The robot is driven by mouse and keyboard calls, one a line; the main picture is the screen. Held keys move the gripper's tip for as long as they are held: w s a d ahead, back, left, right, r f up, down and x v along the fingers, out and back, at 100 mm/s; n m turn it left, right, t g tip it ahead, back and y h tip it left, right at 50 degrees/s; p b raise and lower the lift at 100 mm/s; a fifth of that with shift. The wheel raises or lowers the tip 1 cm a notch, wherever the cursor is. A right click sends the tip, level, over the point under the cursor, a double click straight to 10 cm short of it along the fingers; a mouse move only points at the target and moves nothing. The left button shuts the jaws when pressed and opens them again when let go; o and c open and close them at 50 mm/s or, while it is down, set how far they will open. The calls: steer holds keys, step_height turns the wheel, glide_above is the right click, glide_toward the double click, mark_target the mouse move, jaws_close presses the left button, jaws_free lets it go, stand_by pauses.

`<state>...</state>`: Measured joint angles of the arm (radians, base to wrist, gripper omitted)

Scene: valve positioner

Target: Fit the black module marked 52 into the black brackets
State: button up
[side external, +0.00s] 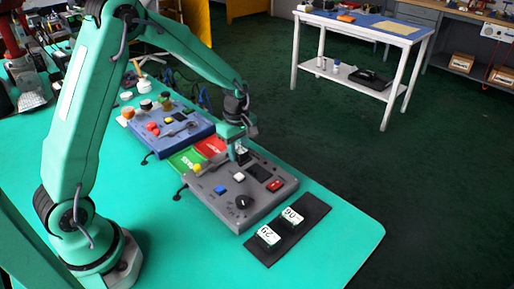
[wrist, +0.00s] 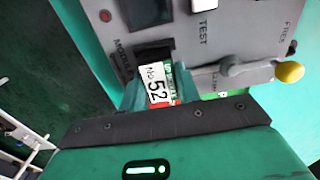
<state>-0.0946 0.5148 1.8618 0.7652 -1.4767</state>
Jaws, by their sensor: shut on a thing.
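The module marked 52 (wrist: 155,84), with a white label reading "No 52", is between the teal fingers of my gripper (wrist: 158,92) in the wrist view. My gripper (side external: 242,157) is shut on it. In the side view the gripper is low over the far edge of the grey panel (side external: 225,217), and the module is mostly hidden by the fingers. A black part (wrist: 154,55), perhaps a bracket, shows right at the module's upper end in the wrist view. I cannot tell whether the module is seated in it or only close to it.
The panel carries a yellow-knobbed lever (wrist: 289,72) near the gripper, a white button (side external: 239,177), a blue button (side external: 220,189) and a black knob (side external: 243,202). Two labelled modules lie on a black mat (side external: 262,254) in front. A blue panel (side external: 190,140) stands behind.

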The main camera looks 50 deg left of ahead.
steer(key=o, duration=0.7)
steer(key=shift+o, duration=0.2)
steer(key=shift+r, duration=0.1)
step_height(320, 180, up, 11)
stand_by(1.2)
stand_by(0.5)
step_height(320, 180, up, 7)
glide_above(238, 149)
stand_by(1.0)
stand_by(0.3)
